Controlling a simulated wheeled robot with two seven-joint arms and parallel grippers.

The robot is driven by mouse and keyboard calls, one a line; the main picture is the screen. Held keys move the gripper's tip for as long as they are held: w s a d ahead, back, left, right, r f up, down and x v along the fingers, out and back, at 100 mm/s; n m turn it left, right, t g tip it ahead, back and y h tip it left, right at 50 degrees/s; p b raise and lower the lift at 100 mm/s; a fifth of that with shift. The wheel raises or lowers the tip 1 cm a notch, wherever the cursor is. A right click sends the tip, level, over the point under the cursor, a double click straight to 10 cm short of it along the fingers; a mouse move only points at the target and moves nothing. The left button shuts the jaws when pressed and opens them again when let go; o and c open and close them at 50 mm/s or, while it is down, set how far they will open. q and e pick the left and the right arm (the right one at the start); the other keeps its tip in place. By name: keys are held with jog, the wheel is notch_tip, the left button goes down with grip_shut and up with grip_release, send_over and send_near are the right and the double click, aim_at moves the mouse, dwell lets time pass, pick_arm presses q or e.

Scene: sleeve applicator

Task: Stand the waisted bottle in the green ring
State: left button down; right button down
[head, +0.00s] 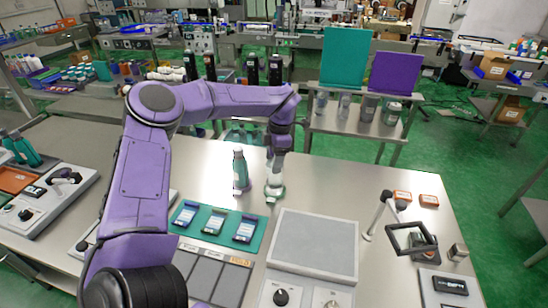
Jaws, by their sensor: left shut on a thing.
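My left gripper (275,170) points down over the bench and is shut on a pale, clear-looking bottle, which I take to be the waisted bottle (273,184). The bottle looks upright, and its upper part is mostly hidden by the gripper. The green ring (275,198) shows around the bottle's foot. I cannot tell from here whether the foot rests on the bench inside the ring or is slightly above it. My right gripper is not in view.
A teal bottle (241,170) stands close to the left of the gripper. A teal mat (197,240) with several cards lies in front. A grey-topped device (315,243) stands front right, and a black frame on a stand (410,239) farther right.

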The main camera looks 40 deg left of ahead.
pick_arm(q)
jog(key=shift+f, duration=0.35)
grip_release()
jog(key=shift+r, duration=0.15)
dwell(0.4)
notch_tip(320, 180, up, 9)
jog(key=p, duration=0.8)
dwell(0.5)
